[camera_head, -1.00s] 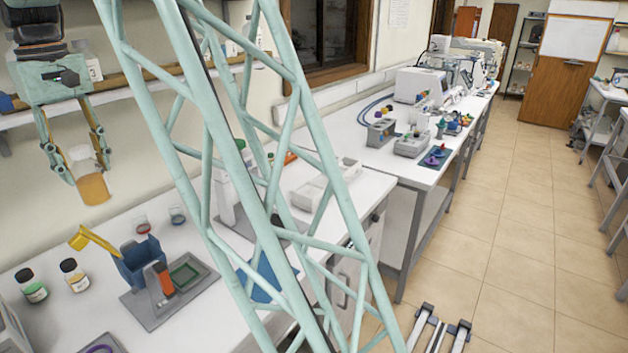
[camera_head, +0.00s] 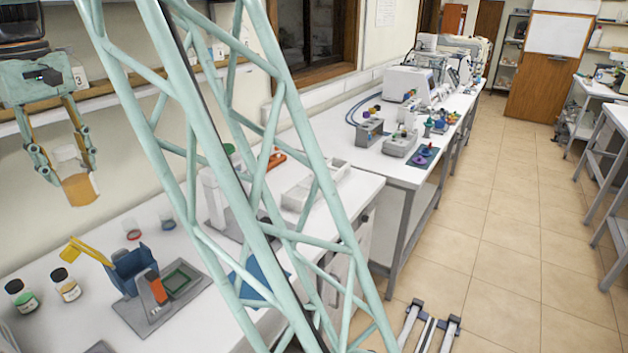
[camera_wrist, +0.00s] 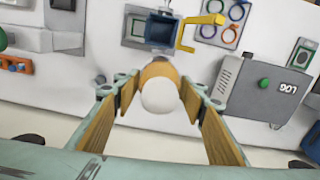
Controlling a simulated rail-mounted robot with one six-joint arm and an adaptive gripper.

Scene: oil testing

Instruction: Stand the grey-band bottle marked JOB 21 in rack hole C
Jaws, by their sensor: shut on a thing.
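My gripper (camera_head: 66,170) is at the left of the head view, up in front of the wall and above the bench. It is shut on a clear container (camera_head: 80,190) with amber contents, which hangs roughly upright between the fingers. In the wrist view my gripper (camera_wrist: 160,95) has its wooden-faced fingers on both sides of the container's pale rounded top (camera_wrist: 160,97), with amber behind it. I cannot read a JOB mark or make out a grey band on it. I cannot pick out rack hole C in either view.
On the bench below stand a blue box (camera_head: 132,268) with a yellow handle (camera_head: 88,251), a green-label bottle (camera_head: 22,298) and a yellow-label bottle (camera_head: 66,287). A shelf (camera_head: 110,88) runs behind my gripper.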

